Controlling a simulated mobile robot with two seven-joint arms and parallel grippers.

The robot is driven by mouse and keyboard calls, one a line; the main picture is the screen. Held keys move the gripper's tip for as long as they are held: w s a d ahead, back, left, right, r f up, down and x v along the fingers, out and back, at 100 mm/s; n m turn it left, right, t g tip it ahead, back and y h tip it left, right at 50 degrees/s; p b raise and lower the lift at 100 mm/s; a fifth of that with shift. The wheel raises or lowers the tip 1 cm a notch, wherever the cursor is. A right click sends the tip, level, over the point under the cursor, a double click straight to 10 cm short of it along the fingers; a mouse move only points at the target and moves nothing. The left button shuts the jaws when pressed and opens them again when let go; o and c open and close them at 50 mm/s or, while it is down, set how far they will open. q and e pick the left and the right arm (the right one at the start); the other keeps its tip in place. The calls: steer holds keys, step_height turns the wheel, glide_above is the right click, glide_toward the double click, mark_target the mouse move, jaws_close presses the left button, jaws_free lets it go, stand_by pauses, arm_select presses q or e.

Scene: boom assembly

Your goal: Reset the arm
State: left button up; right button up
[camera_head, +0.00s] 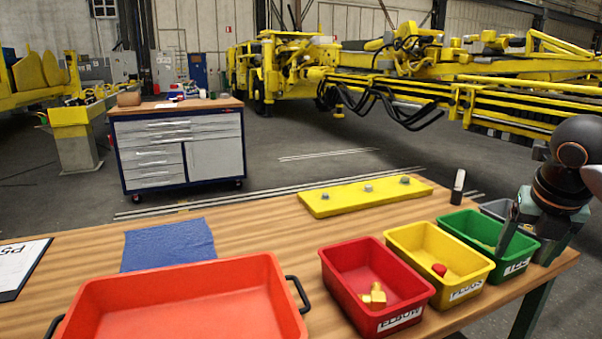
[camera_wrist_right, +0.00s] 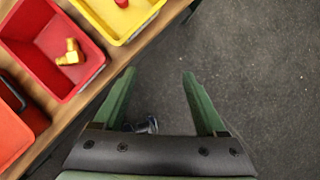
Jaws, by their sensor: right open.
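My right gripper (camera_head: 523,250) is at the right end of the table in the head view, in front of the green bin (camera_head: 463,228) and a grey bin (camera_head: 494,208) behind it. Its fingers point down and are spread apart. In the right wrist view the open gripper (camera_wrist_right: 158,74) has nothing between its fingers, with dark floor behind them. My left gripper is not in view.
A red bin (camera_head: 342,272) holds brass elbow fittings (camera_head: 374,296). A yellow bin (camera_head: 420,238) holds a red plug (camera_head: 439,269). An orange tray (camera_head: 185,279), blue cloth (camera_head: 168,245), clipboard (camera_head: 22,264) and yellow plate with bolts (camera_head: 340,200) lie on the wooden table (camera_head: 270,225).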

steer(key=s+a+f+y, duration=0.3)
steer(key=a+f+y, duration=1.35)
steer(key=a, duration=0.45)
steer(key=s+d+f+m+t+h, duration=0.1)
steer(key=d+f+m+t+h, duration=0.5)
steer(key=d+f+m+t, duration=0.5)
steer(key=s+d+f+m+g+h, duration=0.4)
steer(key=s+d+f+m, duration=0.1)
steer(key=s+f, duration=0.35)
steer(key=s+d+f+m+g+h, duration=0.4)
steer(key=s+f, duration=0.3)
steer(key=f, duration=0.2)
steer(key=a+m+t+y, duration=0.2)
steer(key=a+m, duration=0.6)
steer(key=a, duration=1.1)
arm_select(q)
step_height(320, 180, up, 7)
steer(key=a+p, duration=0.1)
steer(key=p, duration=0.7)
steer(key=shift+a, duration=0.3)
arm_select(e)
step_height(320, 180, up, 6)
steer(key=s, duration=0.1)
steer(key=shift+d+r+m, duration=0.25)
steer(key=shift+d+m, duration=0.15)
steer(key=shift+d, duration=0.05)
